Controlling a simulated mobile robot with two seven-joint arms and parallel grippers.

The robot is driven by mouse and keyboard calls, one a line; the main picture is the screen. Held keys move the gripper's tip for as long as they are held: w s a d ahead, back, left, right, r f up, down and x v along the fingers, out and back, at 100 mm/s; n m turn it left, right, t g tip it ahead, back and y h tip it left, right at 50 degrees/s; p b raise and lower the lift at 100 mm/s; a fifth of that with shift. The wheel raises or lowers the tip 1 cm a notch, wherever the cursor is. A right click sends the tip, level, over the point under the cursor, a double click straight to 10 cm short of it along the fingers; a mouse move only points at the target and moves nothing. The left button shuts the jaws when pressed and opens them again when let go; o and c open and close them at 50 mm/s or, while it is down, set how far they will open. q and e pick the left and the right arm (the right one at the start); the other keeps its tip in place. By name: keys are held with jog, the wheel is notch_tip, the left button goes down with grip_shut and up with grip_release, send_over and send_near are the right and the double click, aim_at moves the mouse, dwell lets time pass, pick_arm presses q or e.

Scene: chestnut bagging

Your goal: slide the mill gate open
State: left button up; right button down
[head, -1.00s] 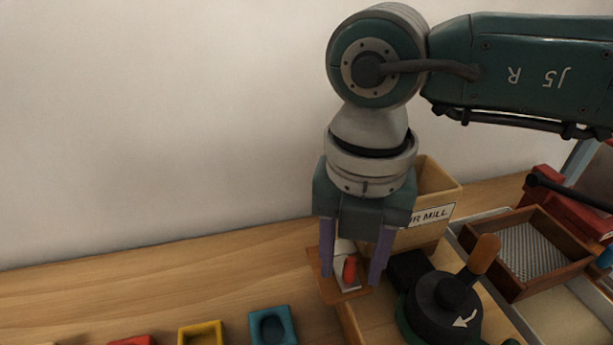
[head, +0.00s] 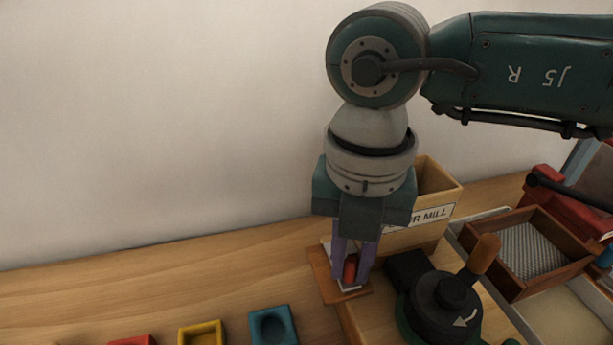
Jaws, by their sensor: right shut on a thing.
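The mill is a wooden box (head: 447,196) with a label ending in "MILL", partly hidden behind my right gripper. A small red knob (head: 350,269) stands on a pale plate (head: 352,288) at the box's lower left, on a wooden ledge (head: 327,284); it appears to be the gate's handle. My right gripper (head: 353,277) points down, with its two purple fingers shut on the red knob. The fingers hide part of the knob and plate. My left gripper is not in view.
A dark crank with an orange handle (head: 485,254) stands just right of the gripper. A wooden tray with a mesh bottom (head: 527,250) lies further right. The table at left is clear.

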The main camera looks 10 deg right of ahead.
dwell(0.8)
jog(key=a+b, duration=0.1)
jog(key=a, duration=0.2)
jog(key=shift+d, duration=0.1)
jog(key=c, duration=0.8)
grip_release()
notch_tip(320, 180, up, 10)
